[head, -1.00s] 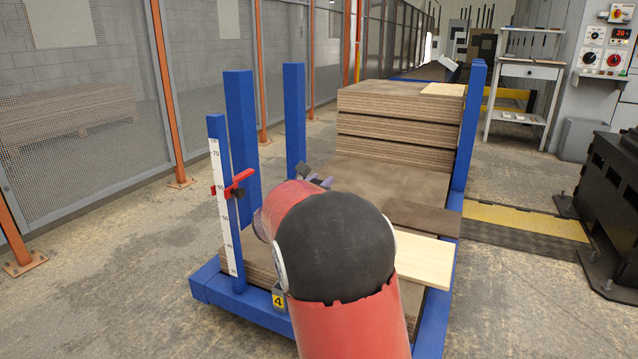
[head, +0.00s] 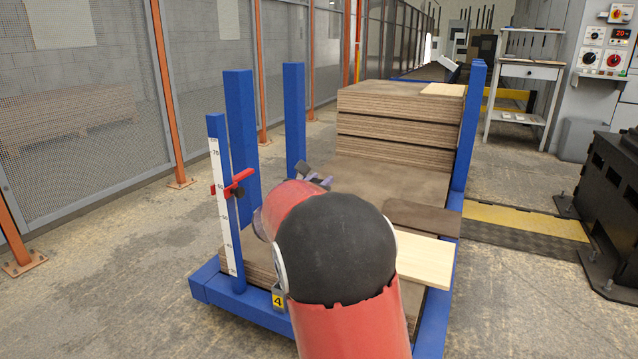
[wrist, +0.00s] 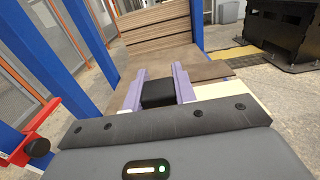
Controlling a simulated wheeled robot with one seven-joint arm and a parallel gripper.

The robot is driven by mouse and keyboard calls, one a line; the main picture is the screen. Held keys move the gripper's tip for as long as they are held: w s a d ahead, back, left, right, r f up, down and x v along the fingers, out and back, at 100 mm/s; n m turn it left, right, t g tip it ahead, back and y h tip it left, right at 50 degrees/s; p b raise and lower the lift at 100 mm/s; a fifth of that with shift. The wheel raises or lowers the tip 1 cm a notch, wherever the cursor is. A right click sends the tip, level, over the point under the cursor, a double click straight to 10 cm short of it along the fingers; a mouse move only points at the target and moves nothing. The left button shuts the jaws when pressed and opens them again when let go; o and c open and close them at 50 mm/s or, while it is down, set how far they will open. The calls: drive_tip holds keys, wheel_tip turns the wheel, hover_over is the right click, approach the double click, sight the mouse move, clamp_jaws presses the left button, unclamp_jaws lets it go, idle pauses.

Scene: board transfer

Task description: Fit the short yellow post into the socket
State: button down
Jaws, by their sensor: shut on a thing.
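My gripper (wrist: 158,78) shows in the wrist view as two lilac fingers, with a black block (wrist: 158,94) between them. The fingers are shut on this block, in line with the sides of it. In the head view my gripper (head: 318,180) is mostly behind my red and black arm, above the blue-framed cart. I see no short yellow post in either view. I cannot make out a socket; my arm covers part of the cart.
The cart's blue frame (head: 240,308) has tall blue posts (head: 295,120) and a red clamp (head: 233,184) beside a scale. Stacked boards (head: 395,130) stand at the back. A dark brown board (head: 424,217) and pale board (head: 424,260) lie right of my arm.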

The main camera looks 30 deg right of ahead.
drive_tip(key=shift+f+b, duration=1.2)
drive_tip(key=shift+f, duration=0.15)
idle(0.5)
wheel_tip(320, 180, down, 8)
drive_tip(key=shift+r, duration=0.2)
idle(2.5)
drive_tip(key=c, duration=1.1)
unclamp_jaws()
drive_tip(key=shift+f, duration=0.1)
drive_tip(key=shift+o, duration=0.2)
drive_tip(key=v, duration=0.8)
drive_tip(key=shift+p, duration=0.45)
drive_tip(key=shift+d, duration=0.1)
